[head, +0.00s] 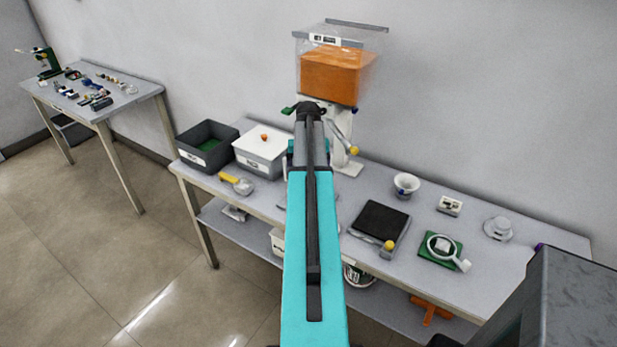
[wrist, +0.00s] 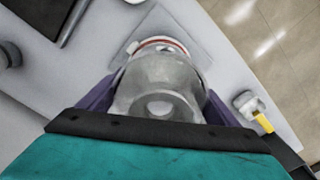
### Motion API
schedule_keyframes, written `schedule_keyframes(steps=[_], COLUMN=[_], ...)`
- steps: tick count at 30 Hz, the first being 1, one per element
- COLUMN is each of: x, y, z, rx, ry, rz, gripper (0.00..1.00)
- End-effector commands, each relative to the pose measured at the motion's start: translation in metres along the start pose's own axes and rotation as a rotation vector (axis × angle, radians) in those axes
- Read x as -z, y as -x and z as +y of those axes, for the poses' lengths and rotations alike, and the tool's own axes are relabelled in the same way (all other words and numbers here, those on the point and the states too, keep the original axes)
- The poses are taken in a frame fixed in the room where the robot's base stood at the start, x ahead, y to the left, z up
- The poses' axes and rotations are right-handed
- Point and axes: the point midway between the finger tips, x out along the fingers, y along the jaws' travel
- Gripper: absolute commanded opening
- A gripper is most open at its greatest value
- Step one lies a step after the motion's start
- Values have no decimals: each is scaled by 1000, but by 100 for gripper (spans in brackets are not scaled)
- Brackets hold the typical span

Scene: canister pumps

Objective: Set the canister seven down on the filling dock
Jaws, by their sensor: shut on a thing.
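My gripper (wrist: 158,92) has purple fingers on either side of a clear canister (wrist: 160,72) in the wrist view and is shut on it. A red-orange ring (wrist: 157,42) shows at the canister's far end. No number can be read on it. Past that end is a pale grey square plate (wrist: 196,40) on the table, perhaps the filling dock; I cannot tell whether the canister touches it. A clear hopper (head: 338,68) with orange contents stands on a white stand (head: 347,168) behind my arm.
On the long table (head: 330,230) stand a dark bin (head: 205,136), a white box (head: 262,148), a black-topped scale (head: 380,222), a white cup (head: 405,183) and a green mat (head: 432,258). A yellow-handled tool (head: 236,183) lies near the front edge, and also shows in the wrist view (wrist: 262,122).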

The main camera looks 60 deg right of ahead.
Motion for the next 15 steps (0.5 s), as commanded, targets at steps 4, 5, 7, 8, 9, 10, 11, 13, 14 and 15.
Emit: schedule_keyframes(steps=[4, 5, 7, 8, 9, 10, 11, 13, 14, 15], x=[0, 0, 0, 0, 0, 0, 0, 0, 0, 0], y=[-2, -2, -3, -4, -4, -4, -5, -6, -6, -7], z=[0, 0, 0, 0, 0, 0, 0, 0, 0, 0], rx=[0, 0, 0, 0, 0, 0, 0, 0, 0, 0], ry=[0, 0, 0, 0, 0, 0, 0, 0, 0, 0], rz=[0, 0, 0, 0, 0, 0, 0, 0, 0, 0], gripper=[44, 44, 44, 44, 44, 44, 44, 44, 44, 44])
